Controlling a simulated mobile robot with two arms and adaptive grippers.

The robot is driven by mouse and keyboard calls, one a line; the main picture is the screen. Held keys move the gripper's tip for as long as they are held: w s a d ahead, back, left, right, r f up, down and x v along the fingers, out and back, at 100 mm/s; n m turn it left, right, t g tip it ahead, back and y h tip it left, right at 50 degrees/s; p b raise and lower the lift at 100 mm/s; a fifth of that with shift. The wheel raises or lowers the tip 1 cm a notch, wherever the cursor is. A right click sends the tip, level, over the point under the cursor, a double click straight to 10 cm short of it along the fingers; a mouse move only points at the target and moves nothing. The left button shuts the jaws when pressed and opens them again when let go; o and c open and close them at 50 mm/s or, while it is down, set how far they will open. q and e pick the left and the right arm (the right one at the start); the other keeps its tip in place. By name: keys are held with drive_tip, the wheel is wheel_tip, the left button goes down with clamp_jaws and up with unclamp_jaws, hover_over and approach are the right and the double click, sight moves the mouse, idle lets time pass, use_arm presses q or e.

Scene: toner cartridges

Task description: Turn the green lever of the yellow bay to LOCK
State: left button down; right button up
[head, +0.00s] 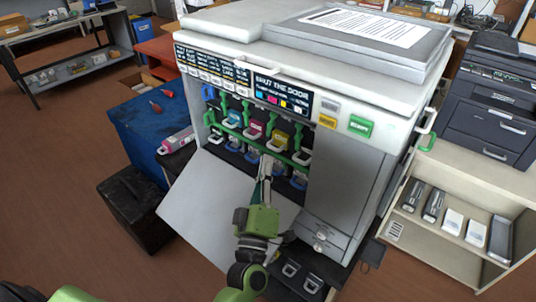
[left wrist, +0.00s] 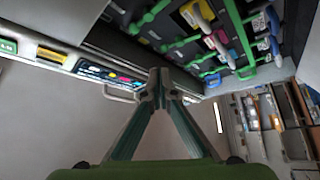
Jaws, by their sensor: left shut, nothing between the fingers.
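The printer (head: 345,175) stands open at the front, with a row of coloured cartridges and green levers in its bays. The yellow cartridge (head: 279,138) is right of the magenta one (head: 256,130). A green lever (head: 298,137) stands near the yellow cartridge; which bay it belongs to and its exact setting are too small to tell. My left gripper (head: 266,166) is shut and empty, its fingertips just below and in front of the yellow bay. In the left wrist view its closed fingertips (left wrist: 158,80) show below the bays, with green bars (left wrist: 180,42) beyond. My right gripper is out of view.
The lowered front door (head: 215,205) slopes out below the bays, beneath my left arm. A label panel (head: 280,95) is above the bays. A blue table (head: 145,125) and a black bin (head: 133,208) stand left; a shelf with boxes (head: 452,222) stands right.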

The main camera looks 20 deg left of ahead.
use_arm(q)
drive_tip(key=shift+v, duration=1.1)
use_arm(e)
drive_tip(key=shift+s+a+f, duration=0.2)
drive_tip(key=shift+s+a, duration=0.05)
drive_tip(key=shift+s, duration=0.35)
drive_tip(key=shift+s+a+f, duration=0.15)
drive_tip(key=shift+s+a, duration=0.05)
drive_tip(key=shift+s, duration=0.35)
use_arm(q)
drive_tip(key=shift+r, duration=0.1)
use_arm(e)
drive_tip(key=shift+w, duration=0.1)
